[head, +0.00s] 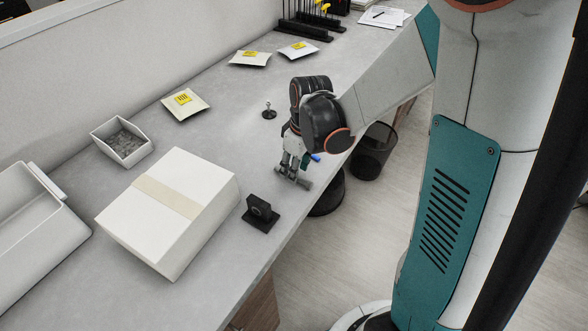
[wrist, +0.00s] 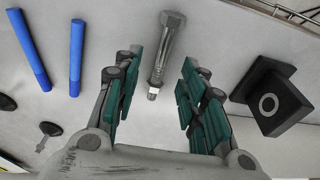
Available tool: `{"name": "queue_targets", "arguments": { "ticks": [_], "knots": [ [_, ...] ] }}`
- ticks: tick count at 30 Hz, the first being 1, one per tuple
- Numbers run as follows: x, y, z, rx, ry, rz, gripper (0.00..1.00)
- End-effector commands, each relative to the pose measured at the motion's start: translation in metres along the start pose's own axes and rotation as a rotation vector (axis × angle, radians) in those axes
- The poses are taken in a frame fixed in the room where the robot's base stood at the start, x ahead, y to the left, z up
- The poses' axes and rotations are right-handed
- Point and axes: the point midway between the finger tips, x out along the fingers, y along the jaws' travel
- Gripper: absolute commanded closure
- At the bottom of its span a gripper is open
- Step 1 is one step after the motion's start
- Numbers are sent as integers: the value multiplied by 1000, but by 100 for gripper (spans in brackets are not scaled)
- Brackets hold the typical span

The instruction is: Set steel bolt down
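The steel bolt (wrist: 164,50) lies between my gripper's (wrist: 161,85) two green-padded fingers in the wrist view. Its hex head points to the top of the picture and its threaded end toward my palm. Bare gaps show on both sides of it, so the fingers are open and apart from it. In the head view my gripper (head: 294,166) reaches down close to the grey table near its front edge, with the bolt (head: 304,184) at its fingertips. The bolt appears to lie on the table; its contact with the surface is hard to make out.
A black block with a ring (head: 260,212) stands close by, toward the bottom left. Two blue rods (wrist: 76,58) lie on the other side. A white box (head: 195,235), a grey bin (head: 122,143) and a small stand (head: 269,112) are also on the table (head: 225,115).

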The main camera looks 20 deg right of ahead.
Motion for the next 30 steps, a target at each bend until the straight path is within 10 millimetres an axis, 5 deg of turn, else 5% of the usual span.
{"name": "queue_targets", "arguments": {
  "ticks": [9,20,30],
  "knots": [
    [-69,0,0,1,0,0,62],
    [-104,-2,2,11,5,7,62],
    [-158,-36,25,204,123,118,62]
  ]
}}
